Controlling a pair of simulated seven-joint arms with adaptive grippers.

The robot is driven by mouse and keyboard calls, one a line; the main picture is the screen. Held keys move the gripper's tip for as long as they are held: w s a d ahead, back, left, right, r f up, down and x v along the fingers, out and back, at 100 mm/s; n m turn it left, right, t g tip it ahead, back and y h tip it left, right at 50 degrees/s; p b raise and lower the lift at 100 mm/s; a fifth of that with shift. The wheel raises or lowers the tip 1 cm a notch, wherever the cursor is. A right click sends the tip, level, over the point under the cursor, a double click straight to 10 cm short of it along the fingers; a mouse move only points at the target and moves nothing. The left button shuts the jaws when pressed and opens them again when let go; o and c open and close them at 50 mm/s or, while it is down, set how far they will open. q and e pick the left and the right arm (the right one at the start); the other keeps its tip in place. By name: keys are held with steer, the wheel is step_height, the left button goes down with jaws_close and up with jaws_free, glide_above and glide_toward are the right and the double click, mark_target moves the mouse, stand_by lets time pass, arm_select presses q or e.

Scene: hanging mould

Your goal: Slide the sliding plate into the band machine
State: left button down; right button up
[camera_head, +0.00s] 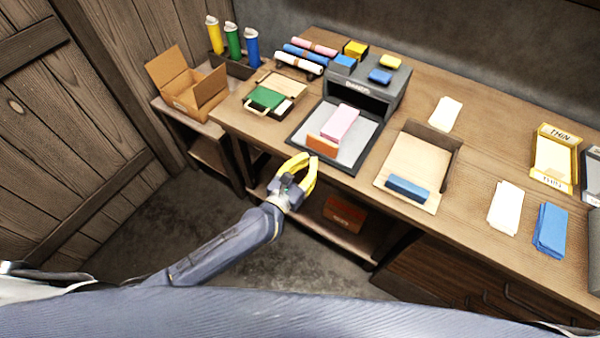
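The band machine (383,78) is a dark grey box with a dark front opening, standing at the back of the workbench. The sliding plate (353,153) is a light grey plate on a dark base, lying out in front of the opening. A pink block (340,122) lies on it, with an orange-brown piece (322,145) at its front left. My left gripper (313,157) has yellow fingers with a gap between them and looks empty. It is just in front of the plate's near edge, close to the orange-brown piece; contact cannot be told. My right gripper is not in view.
A wooden tray (407,160) with a blue bar stands right of the plate. Left are a green-topped case (266,98), cardboard box (190,97) and bottles (234,40). Coloured blocks lie on the machine. White and blue stacks and a yellow tray (557,133) are further right.

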mark_target(320, 147)
arm_select(q)
steer(key=shift+x, duration=2.4)
